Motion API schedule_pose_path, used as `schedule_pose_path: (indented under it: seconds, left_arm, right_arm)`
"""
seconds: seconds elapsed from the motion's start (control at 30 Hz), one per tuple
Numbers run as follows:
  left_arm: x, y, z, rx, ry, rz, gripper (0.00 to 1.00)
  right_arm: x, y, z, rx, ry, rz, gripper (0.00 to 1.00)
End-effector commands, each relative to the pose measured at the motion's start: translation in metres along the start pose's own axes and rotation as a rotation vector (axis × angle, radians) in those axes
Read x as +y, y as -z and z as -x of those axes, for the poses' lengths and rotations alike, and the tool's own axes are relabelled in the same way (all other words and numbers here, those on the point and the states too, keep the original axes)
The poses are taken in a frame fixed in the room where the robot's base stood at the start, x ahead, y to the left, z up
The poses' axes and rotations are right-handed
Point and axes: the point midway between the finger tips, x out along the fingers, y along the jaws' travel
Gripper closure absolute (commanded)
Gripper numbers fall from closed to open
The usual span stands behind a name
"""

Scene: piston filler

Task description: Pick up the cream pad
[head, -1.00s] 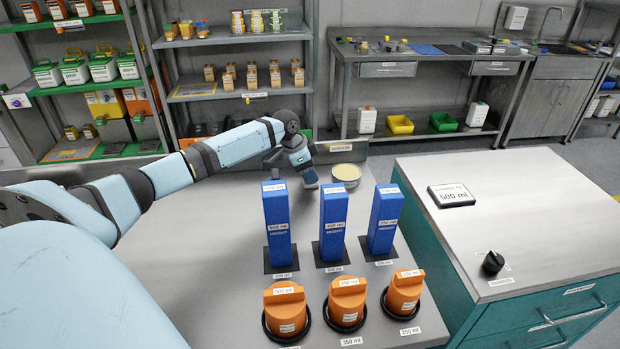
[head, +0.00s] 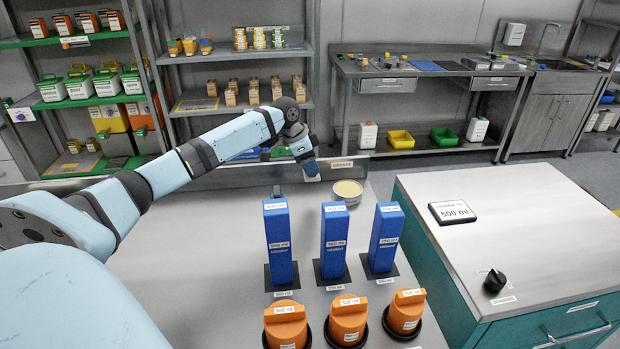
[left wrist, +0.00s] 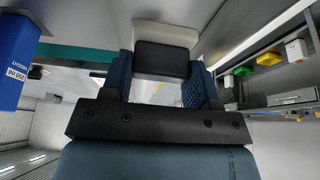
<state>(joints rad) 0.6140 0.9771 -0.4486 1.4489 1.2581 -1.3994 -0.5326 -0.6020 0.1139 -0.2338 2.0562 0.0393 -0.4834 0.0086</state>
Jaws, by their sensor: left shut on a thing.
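My left gripper (head: 311,168) is above the back of the table, just left of and above a round tin with a cream top (head: 347,191). In the left wrist view its two blue fingers (left wrist: 163,84) are closed on the black grip (left wrist: 162,60) of a pale, cream-white pad (left wrist: 165,34). The pad shows beyond the fingertips. My right gripper is in neither view.
Several blue blocks (head: 333,243) and orange knobbed caps (head: 348,320) stand on the table (head: 200,270) in front of the tin. A teal cabinet (head: 520,215) with a dial and a 500 ml sign stands on the right. Shelves line the back.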

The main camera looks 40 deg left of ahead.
Motion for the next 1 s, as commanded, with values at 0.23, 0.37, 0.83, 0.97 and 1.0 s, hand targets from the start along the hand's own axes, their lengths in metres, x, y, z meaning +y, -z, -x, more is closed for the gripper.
schedule_pose_path:
  seconds: [0.23, 0.37, 0.83, 0.97, 1.0]
  left_arm:
    - [0.0, 0.024, 0.058, 0.003, 0.001, -0.001, 0.69]
    - [0.0, 0.034, 0.08, 0.002, 0.001, 0.0, 0.69]
    - [0.0, 0.045, 0.109, 0.0, -0.001, 0.001, 0.69]
    - [0.0, 0.045, 0.108, 0.0, -0.001, 0.001, 0.69]
    - [0.0, 0.045, 0.108, 0.0, -0.001, 0.001, 0.69]
  right_arm:
    - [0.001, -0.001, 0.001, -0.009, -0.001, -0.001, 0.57]
    - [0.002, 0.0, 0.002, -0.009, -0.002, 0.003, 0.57]
    - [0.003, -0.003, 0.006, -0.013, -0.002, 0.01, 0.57]
    - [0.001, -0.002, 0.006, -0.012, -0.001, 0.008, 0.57]
    - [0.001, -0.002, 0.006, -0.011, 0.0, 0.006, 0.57]
